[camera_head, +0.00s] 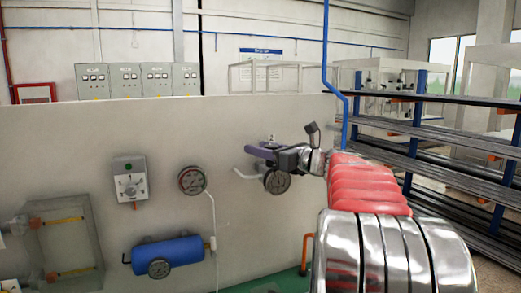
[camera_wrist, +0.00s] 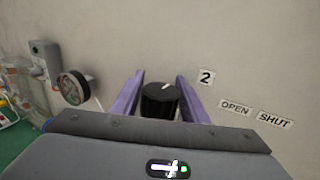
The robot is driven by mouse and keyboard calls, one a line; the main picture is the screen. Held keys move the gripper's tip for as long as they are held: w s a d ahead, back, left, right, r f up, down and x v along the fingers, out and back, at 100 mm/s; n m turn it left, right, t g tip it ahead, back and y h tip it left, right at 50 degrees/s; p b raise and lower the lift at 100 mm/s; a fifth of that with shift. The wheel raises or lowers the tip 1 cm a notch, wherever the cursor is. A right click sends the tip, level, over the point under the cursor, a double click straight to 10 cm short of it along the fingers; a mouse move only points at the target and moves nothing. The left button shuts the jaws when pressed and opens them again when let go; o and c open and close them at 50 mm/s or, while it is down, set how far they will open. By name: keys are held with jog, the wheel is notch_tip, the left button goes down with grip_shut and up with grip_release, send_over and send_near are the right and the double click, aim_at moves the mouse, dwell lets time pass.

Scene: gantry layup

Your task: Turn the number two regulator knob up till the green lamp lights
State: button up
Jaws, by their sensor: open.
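The number two regulator knob (camera_wrist: 159,103) is black with a pale mark on top. In the wrist view it stands between the two purple fingers of my open gripper (camera_wrist: 160,76), with a gap on each side. A "2" label (camera_wrist: 206,77) is on the wall just right of the fingers. In the head view my gripper (camera_head: 258,151) is at the wall above a round gauge (camera_head: 277,181) and hides the knob.
"OPEN" (camera_wrist: 235,107) and "SHUT" (camera_wrist: 274,119) labels are right of the knob. Another gauge (camera_head: 192,181) and a blue cylinder (camera_head: 167,253) are to the left. A blue vertical pipe (camera_head: 345,105) and a rack of bars (camera_head: 440,140) stand to the right.

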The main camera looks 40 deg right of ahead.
jog(key=shift+c, duration=0.5)
jog(key=c, duration=0.7)
jog(key=shift+o, duration=0.2)
jog(key=shift+h, duration=0.3)
jog(key=shift+d+m+h, duration=0.2)
jog(key=shift+m+h, duration=0.5)
jog(key=shift+h, duration=0.3)
jog(key=o, duration=0.8)
jog(key=shift+c, duration=0.2)
